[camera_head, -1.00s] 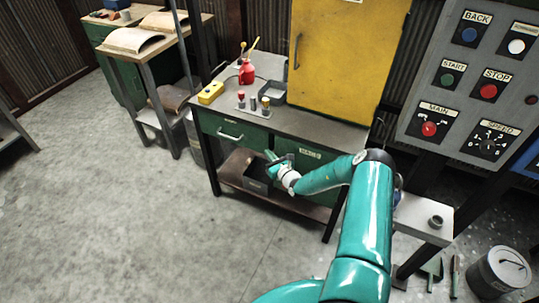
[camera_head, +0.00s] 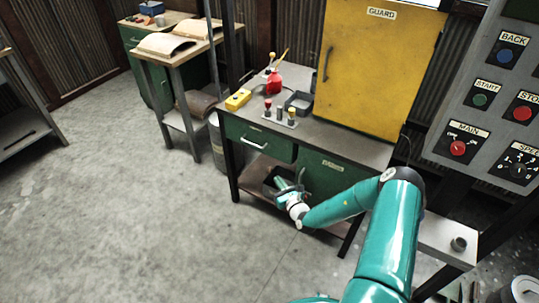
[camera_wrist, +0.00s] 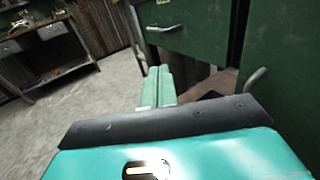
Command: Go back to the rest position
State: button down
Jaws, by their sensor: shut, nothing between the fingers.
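My gripper (camera_head: 281,183) is at the end of my teal arm, in front of the green workbench and just below its drawer level. In the wrist view my gripper (camera_wrist: 158,84) shows its two pale green fingers side by side, pressed together with nothing between them. The green workbench (camera_head: 350,140) has a drawer with a light handle and a cabinet door beside it. In the wrist view the drawer (camera_wrist: 190,22) is ahead of the fingers and a curved handle (camera_wrist: 256,78) is to their right. I cannot tell the exact gap to the bench.
A control panel (camera_head: 500,110) with buttons and knobs stands at the right. A yellow guard cabinet (camera_head: 380,65), a red oil can (camera_head: 274,83) and a yellow box (camera_head: 238,99) are on the bench. A grey side shelf (camera_head: 445,236) is at the right. The floor (camera_head: 130,220) at the left is clear.

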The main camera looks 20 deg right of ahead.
jog(key=s+a+r+n+g+y, duration=0.35)
jog(key=a+r+n+g, duration=0.2)
jog(key=r+n, duration=0.3)
jog(key=s+a+r+n+g+y, duration=0.35)
jog(key=a+r+n, duration=0.3)
jog(key=r, duration=0.25)
jog(key=s+a+r+n+g+y, duration=0.3)
jog(key=s+a+r+n+g, duration=0.25)
jog(key=r+n, duration=0.25)
jog(key=s+d+r+n+h, duration=0.2)
jog(key=s+r+n+h, duration=0.1)
jog(key=s+r, duration=0.3)
jog(key=s+d+r+n+t+h, duration=0.1)
jog(key=s+d+r+n+h, duration=0.2)
jog(key=s, duration=0.6)
jog(key=s+d+r+n+t+h, duration=0.1)
jog(key=s+d+r+n+h, duration=0.2)
jog(key=s+r+n+h, duration=0.2)
jog(key=s+r+h, duration=0.2)
jog(key=s+r, duration=0.1)
jog(key=r, duration=0.1)
jog(key=shift+s+d, duration=0.15)
jog(key=shift+s, duration=0.2)
